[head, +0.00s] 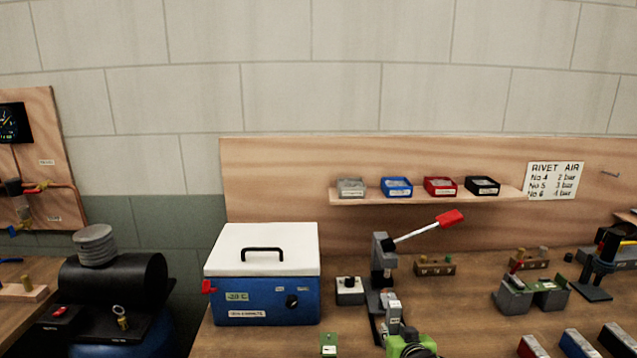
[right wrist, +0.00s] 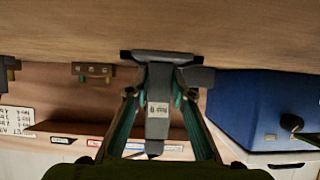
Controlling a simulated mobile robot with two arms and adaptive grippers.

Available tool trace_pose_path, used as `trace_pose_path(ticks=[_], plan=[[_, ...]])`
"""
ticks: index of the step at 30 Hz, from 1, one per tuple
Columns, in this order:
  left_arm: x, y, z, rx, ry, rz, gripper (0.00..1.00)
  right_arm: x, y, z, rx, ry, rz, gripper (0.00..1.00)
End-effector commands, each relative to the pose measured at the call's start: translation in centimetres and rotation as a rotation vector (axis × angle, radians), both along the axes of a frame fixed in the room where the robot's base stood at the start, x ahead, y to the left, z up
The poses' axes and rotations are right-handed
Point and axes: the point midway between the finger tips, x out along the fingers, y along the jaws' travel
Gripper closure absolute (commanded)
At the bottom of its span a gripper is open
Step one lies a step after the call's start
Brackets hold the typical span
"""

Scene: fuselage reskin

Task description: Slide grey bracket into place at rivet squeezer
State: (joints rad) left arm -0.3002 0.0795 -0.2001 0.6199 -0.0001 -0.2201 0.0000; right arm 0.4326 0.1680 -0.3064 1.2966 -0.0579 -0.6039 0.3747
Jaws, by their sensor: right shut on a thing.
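The rivet squeezer (head: 381,262) stands on the bench in the head view, with a pale lever and red handle (head: 449,218) raised to the right. My right gripper (head: 398,333) is just in front of its base, at the lower edge. It is shut on the grey bracket (head: 394,313), which carries a white label. In the right wrist view the bracket (right wrist: 158,127) sits between the two fingers of the gripper (right wrist: 160,100). Dark grey parts lie around its far end; whether it touches the squeezer I cannot tell. My left gripper is not in view.
A blue cool box (head: 262,300) with a white lid stands left of the squeezer, with a small grey box with a knob (head: 349,291) between. A small green block (head: 328,344) lies at the front. A shelf (head: 430,196) holds several bins.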

Motion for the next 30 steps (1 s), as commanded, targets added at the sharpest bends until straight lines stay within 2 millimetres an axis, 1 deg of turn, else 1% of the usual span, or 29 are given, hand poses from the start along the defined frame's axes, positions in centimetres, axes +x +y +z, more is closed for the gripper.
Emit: trace_pose_path(ticks=[30], plan=[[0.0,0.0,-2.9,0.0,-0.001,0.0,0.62,4.0,0.2,-0.1,0.0,0.001,0.0,1.0]])
